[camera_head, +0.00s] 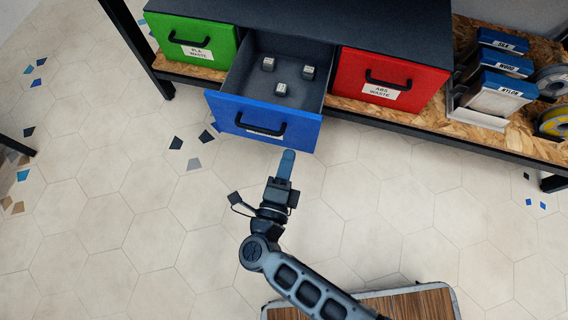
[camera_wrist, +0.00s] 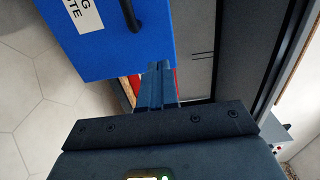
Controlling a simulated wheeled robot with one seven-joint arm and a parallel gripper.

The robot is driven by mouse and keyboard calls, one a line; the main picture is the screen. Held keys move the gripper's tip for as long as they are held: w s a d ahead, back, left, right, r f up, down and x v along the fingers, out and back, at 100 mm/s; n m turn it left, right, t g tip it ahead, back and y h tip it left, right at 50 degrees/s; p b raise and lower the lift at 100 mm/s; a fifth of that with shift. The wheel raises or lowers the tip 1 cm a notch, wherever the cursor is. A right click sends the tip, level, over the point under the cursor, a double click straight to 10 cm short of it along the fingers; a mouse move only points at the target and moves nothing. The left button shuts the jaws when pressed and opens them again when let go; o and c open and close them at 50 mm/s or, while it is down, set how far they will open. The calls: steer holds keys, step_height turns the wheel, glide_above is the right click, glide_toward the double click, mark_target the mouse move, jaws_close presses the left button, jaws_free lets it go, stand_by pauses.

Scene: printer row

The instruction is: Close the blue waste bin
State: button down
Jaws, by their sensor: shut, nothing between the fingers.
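The blue waste bin (camera_head: 262,122) is a drawer pulled out between two other bins in the head view, with a black handle and a white label on its front. Several small grey cubes (camera_head: 281,89) lie inside it. My gripper (camera_head: 287,158) is shut and empty, close to the right part of the blue front's lower edge. I cannot tell whether it touches. In the wrist view the blue front (camera_wrist: 95,40) fills the upper left, and my shut fingers (camera_wrist: 159,70) point at its edge beside the handle.
A closed green bin (camera_head: 190,40) stands to the left and a closed red bin (camera_head: 388,80) to the right. Boxes (camera_head: 497,90) and filament spools (camera_head: 552,80) stand on the wooden shelf farther right.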

mark_target(299, 121)
steer(key=b+x, duration=0.1)
steer(key=x, duration=0.7)
steer(key=shift+b, duration=0.3)
